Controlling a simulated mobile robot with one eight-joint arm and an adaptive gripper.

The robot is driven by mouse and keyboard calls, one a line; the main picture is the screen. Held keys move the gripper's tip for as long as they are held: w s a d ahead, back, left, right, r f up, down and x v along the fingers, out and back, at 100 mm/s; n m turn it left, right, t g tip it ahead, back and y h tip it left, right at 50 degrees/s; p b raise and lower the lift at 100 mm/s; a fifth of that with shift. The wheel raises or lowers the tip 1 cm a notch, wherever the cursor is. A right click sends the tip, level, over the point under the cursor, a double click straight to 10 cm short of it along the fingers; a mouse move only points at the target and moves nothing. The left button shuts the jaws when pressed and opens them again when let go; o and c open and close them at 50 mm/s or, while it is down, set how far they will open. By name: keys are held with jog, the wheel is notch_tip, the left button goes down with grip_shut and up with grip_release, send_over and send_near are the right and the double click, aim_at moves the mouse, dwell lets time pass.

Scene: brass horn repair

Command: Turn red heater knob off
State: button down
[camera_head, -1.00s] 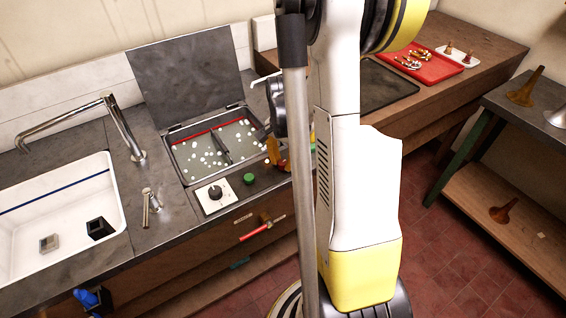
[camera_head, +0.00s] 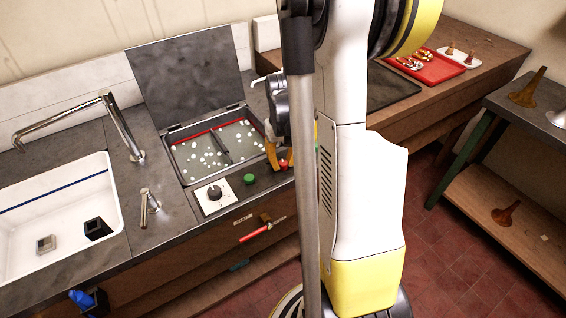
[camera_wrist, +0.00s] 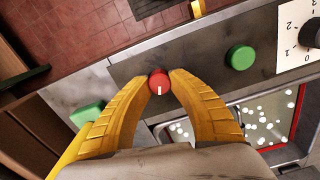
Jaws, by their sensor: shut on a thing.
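The red heater knob (camera_wrist: 159,83) is a small round knob with a white mark on its face. In the wrist view the mark points toward the bottom of the picture. My gripper (camera_wrist: 160,76) has its two yellow fingers closed on the knob from either side. In the head view my gripper (camera_head: 279,161) is at the counter's front strip, right of the green button (camera_head: 250,179), and a bit of red shows by its fingertips. The green button also shows in the wrist view (camera_wrist: 240,57).
A white-plated dial (camera_head: 215,195) sits left of the green button. Behind is an open-lidded basin (camera_head: 185,176) of liquid with white floating pieces. A sink (camera_head: 60,215) and faucets are at the left. A red-handled tool (camera_head: 255,232) is on the cabinet front.

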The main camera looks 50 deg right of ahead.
aim_at(282, 162)
jog(key=shift+n, duration=2.2)
jog(key=c, duration=1.2)
grip_release()
jog(key=shift+o, duration=0.2)
notch_tip(282, 162, up, 12)
